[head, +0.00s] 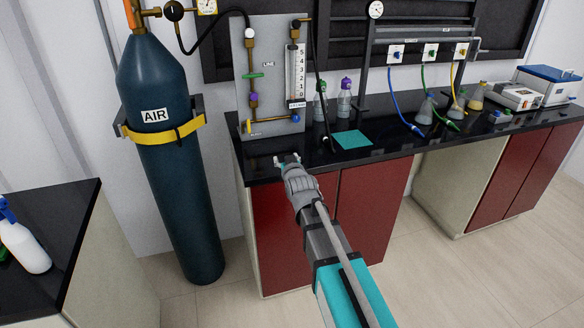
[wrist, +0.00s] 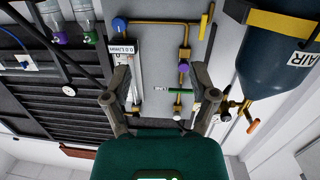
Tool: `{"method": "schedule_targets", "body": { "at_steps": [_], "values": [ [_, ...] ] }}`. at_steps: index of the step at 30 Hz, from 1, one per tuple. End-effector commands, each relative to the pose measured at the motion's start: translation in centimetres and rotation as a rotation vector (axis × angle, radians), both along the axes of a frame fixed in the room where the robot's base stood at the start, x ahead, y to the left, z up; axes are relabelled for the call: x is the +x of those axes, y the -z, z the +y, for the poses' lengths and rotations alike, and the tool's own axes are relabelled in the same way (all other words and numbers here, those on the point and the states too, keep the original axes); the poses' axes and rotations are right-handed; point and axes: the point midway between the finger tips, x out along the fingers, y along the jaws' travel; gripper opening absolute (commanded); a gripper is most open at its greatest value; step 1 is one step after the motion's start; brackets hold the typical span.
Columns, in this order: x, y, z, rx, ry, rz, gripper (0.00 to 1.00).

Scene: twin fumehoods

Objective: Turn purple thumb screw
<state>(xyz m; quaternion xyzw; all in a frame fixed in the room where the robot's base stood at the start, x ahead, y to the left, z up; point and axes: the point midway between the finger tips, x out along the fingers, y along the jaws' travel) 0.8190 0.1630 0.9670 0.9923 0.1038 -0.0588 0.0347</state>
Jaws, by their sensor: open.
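The purple thumb screw (head: 253,97) sits on the brass line of the grey upright panel (head: 270,120), below a green handle (head: 252,76). In the wrist view, which looks upside down, the purple screw (wrist: 184,67) shows between my fingers, nearer the right one. My gripper (head: 288,159) is open and empty, in front of the bench's front edge, below and apart from the panel. In the wrist view both fingers of my gripper (wrist: 161,78) are spread wide, with the panel beyond them.
A flowmeter (head: 296,75) stands right of the screw and a yellow handle (head: 249,127) sits below it. A dark AIR cylinder (head: 165,150) is strapped left of the bench. The black benchtop (head: 275,160) before the panel is clear.

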Motion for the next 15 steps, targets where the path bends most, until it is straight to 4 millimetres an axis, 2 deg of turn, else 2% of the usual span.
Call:
{"method": "schedule_targets", "body": {
  "at_steps": [6,15],
  "values": [
    [-0.8,1.3,-1.3,-0.015,0.018,0.089,0.75],
    [-1.2,2.0,-1.9,-0.021,0.026,0.132,0.75]
  ]
}}
